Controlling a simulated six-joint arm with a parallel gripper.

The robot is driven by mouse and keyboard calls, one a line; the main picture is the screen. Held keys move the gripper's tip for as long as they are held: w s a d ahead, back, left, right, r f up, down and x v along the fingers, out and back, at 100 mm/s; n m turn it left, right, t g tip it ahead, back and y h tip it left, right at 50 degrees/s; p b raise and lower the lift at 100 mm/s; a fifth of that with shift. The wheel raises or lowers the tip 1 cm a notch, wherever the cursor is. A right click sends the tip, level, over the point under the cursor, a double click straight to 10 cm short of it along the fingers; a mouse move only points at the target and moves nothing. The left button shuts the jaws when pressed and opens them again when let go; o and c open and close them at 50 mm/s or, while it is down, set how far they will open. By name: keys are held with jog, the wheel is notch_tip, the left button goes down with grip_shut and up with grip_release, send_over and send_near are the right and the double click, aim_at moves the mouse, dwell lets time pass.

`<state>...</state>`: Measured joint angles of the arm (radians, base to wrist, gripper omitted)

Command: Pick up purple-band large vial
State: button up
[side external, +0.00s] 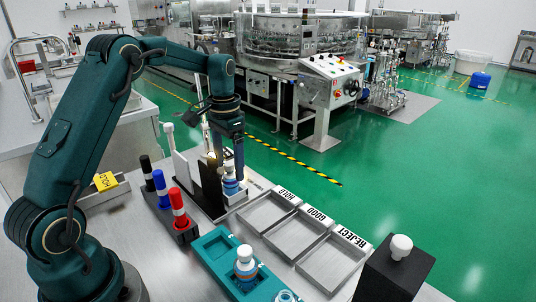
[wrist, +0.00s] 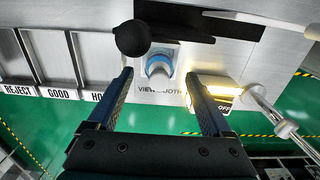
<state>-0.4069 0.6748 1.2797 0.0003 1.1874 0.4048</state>
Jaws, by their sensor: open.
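A vial (side external: 230,182) with a white cap and a blue-looking band stands upright at the viewing booth. It also shows in the wrist view (wrist: 158,65), just beyond the fingertips and between their lines. My gripper (wrist: 158,78) is open and empty, pointing down at this vial; in the side view its fingers (side external: 236,168) are close beside it. Whether they touch is unclear. Another white-capped vial (side external: 245,263) stands in the teal rack (side external: 212,246), and part of one more (side external: 286,296) shows at the bottom edge. I cannot make out a purple band on any vial.
Trays marked HOLD (side external: 265,212), GOOD (side external: 298,236) and REJECT (side external: 332,262) lie empty to the right. Black, blue and red markers stand in a dark holder (side external: 184,232). A black block with a white knob (side external: 395,272) is at lower right. A lit OFF lamp box (wrist: 215,90) stands beside the booth.

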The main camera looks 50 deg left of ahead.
aim_at(231, 181)
jog(key=shift+f, duration=1.85)
grip_shut()
jog(key=shift+r, duration=0.15)
